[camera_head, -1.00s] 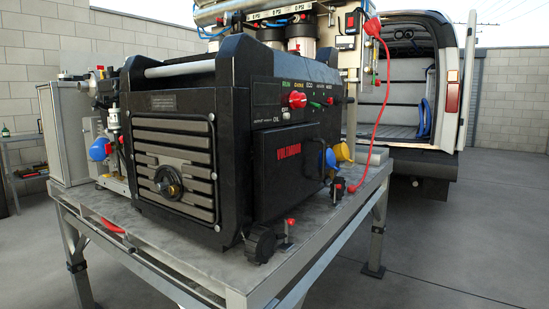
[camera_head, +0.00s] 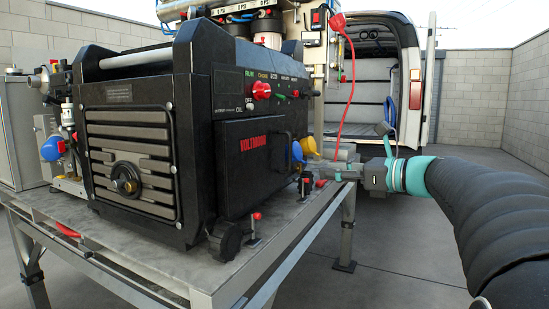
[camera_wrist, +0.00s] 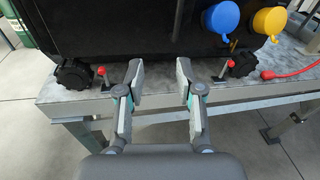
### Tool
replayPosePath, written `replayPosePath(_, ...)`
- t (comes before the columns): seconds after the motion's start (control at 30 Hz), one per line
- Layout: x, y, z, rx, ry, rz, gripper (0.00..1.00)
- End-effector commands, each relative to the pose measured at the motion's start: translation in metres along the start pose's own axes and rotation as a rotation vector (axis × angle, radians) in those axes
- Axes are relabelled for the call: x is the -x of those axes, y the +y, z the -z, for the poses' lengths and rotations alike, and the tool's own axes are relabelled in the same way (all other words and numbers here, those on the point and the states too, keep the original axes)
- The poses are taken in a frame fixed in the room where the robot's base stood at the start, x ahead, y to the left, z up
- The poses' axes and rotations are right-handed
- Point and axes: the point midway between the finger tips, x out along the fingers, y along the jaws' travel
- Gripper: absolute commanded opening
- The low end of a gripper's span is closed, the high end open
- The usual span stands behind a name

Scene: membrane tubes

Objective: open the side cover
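The side cover (camera_head: 255,165) is a black panel with red lettering on the right side of the black generator (camera_head: 190,110). It looks closed, flush with the housing. In the wrist view, the lower part of the generator's dark side (camera_wrist: 130,25) shows above my gripper. My gripper (camera_wrist: 158,88) is open and empty, its two fingers apart over the table's edge. In the head view my arm comes in from the right, and the gripper end (camera_head: 345,172) is beside the table, right of the cover and apart from it.
The metal table (camera_head: 120,260) carries the generator. A red cable (camera_head: 347,85) hangs behind. A van (camera_head: 375,75) stands at the back; the floor in front of it is clear.

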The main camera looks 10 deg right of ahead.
Motion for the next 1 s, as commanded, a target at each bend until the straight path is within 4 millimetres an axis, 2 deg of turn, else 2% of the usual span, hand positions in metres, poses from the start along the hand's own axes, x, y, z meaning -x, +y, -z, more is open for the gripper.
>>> replayPosePath(0.03,0.005,-0.012,-0.004,-0.040,-0.034,0.013,0.36)
replayPosePath(0.1,0.008,-0.022,-0.010,-0.081,-0.070,0.020,0.36)
replayPosePath(0.27,0.003,-0.028,-0.016,-0.109,-0.097,0.022,0.36)
replayPosePath(0.37,-0.010,-0.028,-0.017,-0.109,-0.096,0.021,0.36)
replayPosePath(0.8,-0.090,-0.030,-0.024,-0.107,-0.094,0.021,0.36)
replayPosePath(1.0,-0.116,-0.031,-0.027,-0.106,-0.094,0.023,0.36)
